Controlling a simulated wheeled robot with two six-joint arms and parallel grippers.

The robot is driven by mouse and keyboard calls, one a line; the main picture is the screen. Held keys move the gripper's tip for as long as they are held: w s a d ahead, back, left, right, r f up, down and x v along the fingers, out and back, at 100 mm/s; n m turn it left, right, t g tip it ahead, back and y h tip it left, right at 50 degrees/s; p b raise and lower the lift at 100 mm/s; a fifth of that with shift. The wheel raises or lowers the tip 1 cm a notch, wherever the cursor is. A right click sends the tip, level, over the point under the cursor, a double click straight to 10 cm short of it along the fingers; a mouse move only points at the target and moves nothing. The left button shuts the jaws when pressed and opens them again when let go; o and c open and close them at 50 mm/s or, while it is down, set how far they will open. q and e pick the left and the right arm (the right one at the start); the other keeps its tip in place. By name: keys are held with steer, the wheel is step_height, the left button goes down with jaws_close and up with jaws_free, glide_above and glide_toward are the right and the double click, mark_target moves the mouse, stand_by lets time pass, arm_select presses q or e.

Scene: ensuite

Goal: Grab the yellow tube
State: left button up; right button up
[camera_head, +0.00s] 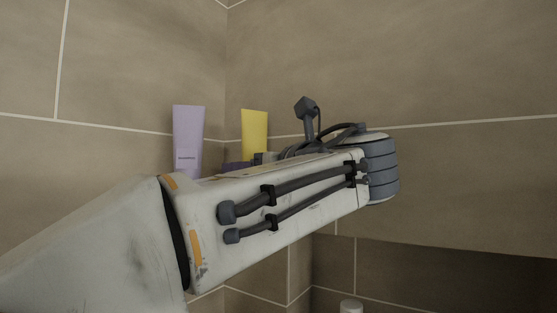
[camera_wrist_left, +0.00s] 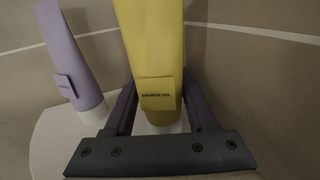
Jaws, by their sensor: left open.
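The yellow tube (camera_wrist_left: 152,45) stands upright on its white cap in the left wrist view. My left gripper (camera_wrist_left: 160,112) is open, with one finger on each side of the tube's lower part. I cannot tell whether either finger touches it. In the head view the upper part of the yellow tube (camera_head: 254,130) shows above my left arm, which hides its lower part. The left gripper is mostly hidden there behind the arm. My right gripper is in neither view.
A purple tube (camera_head: 187,140) stands to the left of the yellow one, and also shows in the left wrist view (camera_wrist_left: 70,55). Both stand on a pale shelf (camera_wrist_left: 45,135) in a tiled corner, with walls close behind. A small white-topped item (camera_head: 351,306) is at the bottom edge.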

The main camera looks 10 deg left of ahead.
arm_select(q)
steer(key=shift+a, duration=0.1)
steer(key=shift+c, duration=0.4)
jaws_close()
